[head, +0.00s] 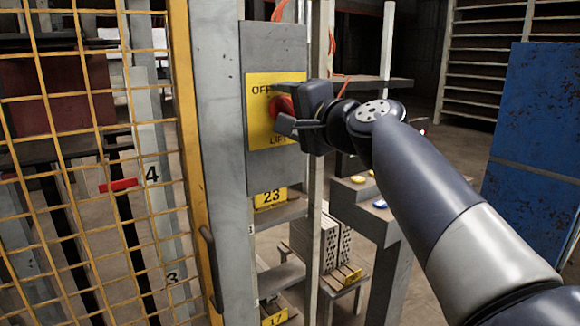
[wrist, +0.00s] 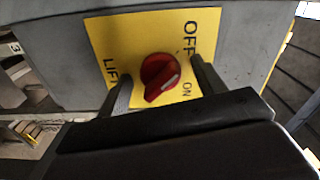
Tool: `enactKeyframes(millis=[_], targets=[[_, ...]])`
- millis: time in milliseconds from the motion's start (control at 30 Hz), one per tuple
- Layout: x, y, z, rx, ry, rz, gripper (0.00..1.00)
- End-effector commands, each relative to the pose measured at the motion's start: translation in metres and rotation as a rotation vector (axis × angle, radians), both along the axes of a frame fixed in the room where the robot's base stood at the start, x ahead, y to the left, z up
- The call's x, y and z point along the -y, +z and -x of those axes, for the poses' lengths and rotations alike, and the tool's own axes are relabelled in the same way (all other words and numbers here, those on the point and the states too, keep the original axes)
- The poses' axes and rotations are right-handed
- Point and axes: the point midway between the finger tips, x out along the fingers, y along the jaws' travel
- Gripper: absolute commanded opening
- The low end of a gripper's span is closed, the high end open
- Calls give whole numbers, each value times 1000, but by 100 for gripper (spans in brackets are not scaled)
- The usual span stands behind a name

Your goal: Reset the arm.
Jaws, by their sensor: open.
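My gripper (head: 280,106) is at the grey switch panel, with its fingers open on either side of a red rotary knob. In the wrist view the knob (wrist: 160,77) sits between the two fingertips of my gripper (wrist: 158,88), with a gap showing on both sides. The knob is on a yellow plate (wrist: 110,40) marked OFF, ON and LIFT. Its pale pointer mark is turned toward the ON side. In the head view my gripper hides part of the plate (head: 258,140) and most of the knob.
A yellow mesh gate (head: 100,200) stands at the left beside a grey post (head: 218,130). Hollow bricks (head: 330,245) lie on a low rack below the panel. A pedestal with coloured buttons (head: 360,180) stands under my arm. A blue panel (head: 530,130) is at the right.

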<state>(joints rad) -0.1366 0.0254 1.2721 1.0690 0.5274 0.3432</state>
Motion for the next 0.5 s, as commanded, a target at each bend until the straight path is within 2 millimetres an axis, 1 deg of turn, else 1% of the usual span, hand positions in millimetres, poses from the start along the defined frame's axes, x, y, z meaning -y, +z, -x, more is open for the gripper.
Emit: enactKeyframes(millis=[33,500], targets=[[0,5,0,-27,1,-38,65],[0,6,0,-268,0,-393,65]])
